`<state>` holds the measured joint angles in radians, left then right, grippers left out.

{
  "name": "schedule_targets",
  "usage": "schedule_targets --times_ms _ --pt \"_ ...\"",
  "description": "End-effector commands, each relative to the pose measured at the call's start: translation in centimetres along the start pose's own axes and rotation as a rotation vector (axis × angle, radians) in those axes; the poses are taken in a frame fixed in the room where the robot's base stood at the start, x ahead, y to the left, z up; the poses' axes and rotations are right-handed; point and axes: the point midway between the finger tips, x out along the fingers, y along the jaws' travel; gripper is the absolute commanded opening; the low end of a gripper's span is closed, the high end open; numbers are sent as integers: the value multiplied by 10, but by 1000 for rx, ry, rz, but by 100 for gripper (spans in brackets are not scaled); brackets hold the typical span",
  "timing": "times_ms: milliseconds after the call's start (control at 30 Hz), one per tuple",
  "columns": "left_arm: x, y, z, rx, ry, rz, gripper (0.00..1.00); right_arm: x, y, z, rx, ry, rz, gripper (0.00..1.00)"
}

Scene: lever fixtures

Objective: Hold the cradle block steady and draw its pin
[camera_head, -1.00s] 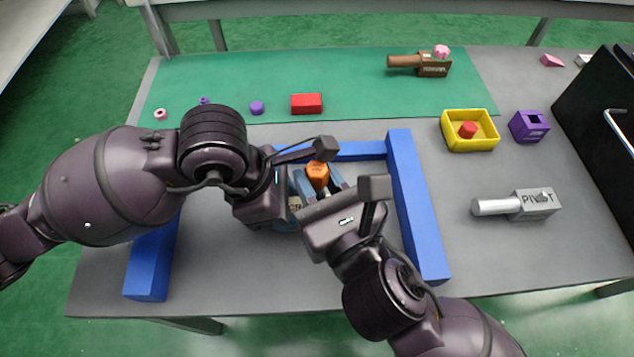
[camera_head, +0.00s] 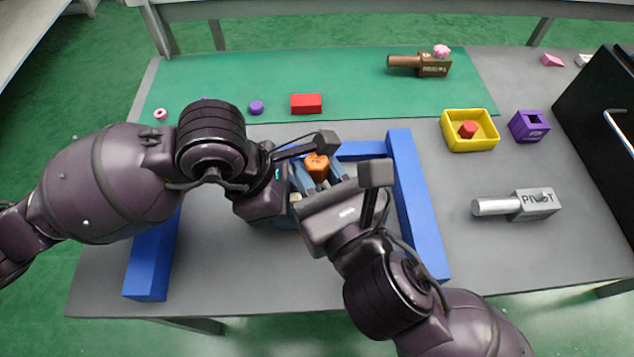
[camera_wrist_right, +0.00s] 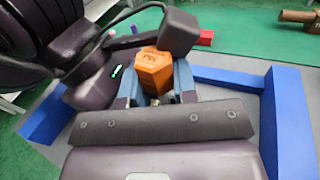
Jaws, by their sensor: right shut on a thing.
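An orange six-sided piece (camera_head: 316,166) with dark marks on its face stands inside the blue frame. My right gripper (camera_head: 322,180) is shut on it, with a blue-grey finger along each side. The piece also shows in the right wrist view (camera_wrist_right: 153,70), tilted between the same fingers. I cannot tell whether it is the pin or part of the cradle block. My left gripper comes in from the left, low and close beside the piece. Its fingertips are mostly hidden, so I cannot see what it holds. A small pale part (camera_head: 294,198) shows between the two grippers; the rest there is hidden.
Blue bars (camera_head: 418,215) border the work spot on left, back and right. A silver PIVOT fixture (camera_head: 535,203), yellow tray (camera_head: 490,140) and purple box (camera_head: 529,126) stand to the right. A red block (camera_head: 306,103) and brown fixture (camera_head: 433,66) are behind. Clear table lies in front.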

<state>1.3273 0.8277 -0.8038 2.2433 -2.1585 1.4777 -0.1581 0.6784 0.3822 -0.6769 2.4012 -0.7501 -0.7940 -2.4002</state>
Motion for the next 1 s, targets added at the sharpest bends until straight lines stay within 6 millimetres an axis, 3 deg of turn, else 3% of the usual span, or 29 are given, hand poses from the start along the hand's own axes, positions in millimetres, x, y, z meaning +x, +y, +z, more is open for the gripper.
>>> schedule_targets --times_ms 33,900,933,1000 --pt "9 -4 -10 -11 35 -20 14 0 -1 17 2 -47 4 0" --pt "8 -4 -11 -11 37 -19 14 -1 -1 38 3 -48 1 0" --pt "8 -4 -11 -11 37 -19 45 -1 -1 38 3 -48 1 0" --pt "8 -4 -12 -11 37 -19 56 -1 -1 38 2 -48 1 0"
